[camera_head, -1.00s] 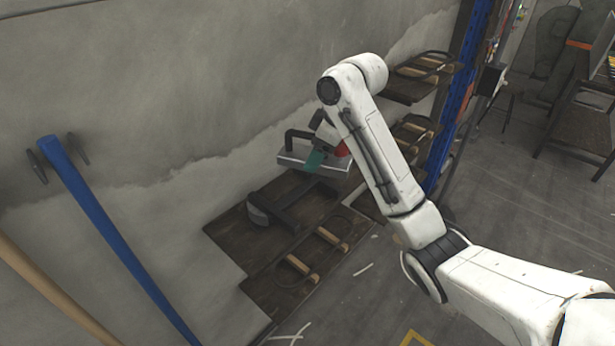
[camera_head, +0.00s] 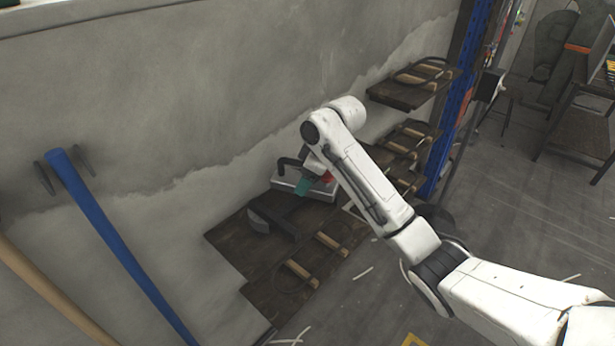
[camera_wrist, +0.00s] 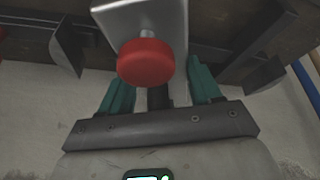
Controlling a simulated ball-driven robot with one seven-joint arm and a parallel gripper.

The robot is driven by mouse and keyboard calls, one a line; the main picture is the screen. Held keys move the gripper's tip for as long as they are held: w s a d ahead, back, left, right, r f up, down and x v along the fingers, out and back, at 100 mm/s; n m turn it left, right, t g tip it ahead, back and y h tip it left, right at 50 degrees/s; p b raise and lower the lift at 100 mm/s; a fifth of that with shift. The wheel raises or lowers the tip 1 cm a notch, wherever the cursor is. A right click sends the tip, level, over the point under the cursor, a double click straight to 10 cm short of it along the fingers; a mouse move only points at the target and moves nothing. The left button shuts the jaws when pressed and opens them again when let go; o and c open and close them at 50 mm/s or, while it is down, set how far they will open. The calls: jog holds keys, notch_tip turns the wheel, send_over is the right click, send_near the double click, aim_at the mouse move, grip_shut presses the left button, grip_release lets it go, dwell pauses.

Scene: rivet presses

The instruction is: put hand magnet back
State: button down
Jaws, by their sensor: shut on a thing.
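The hand magnet (camera_head: 322,190), a grey block with a dark handle and a red knob, is at the far part of the stepped dark wooden shelf (camera_head: 226,236), close to the wall. I cannot tell whether it touches the wood. My gripper (camera_head: 303,186), with teal fingers, is shut on its handle. In the wrist view the magnet's pale body and red knob (camera_wrist: 146,62) stand in front of my gripper (camera_wrist: 160,88). The teal fingers are on either side of the dark handle, whose grip is mostly hidden.
A dark clamp-like tool (camera_head: 262,222) lies on the shelf just in front of the magnet. Wooden-handled tools (camera_head: 300,272) lie on the near step. Higher shelves (camera_head: 405,92) hold similar tools.

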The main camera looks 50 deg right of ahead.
jog(key=shift+f, duration=0.5)
jog(key=shift+c, duration=0.9)
grip_release()
jog(key=shift+r, duration=0.1)
jog(key=shift+r, duration=0.35)
jog(key=v, duration=1.1)
jog(key=shift+w, duration=0.1)
jog(key=shift+s+r, duration=0.3)
jog(key=shift+r, duration=0.3)
jog(key=shift+f, duration=0.1)
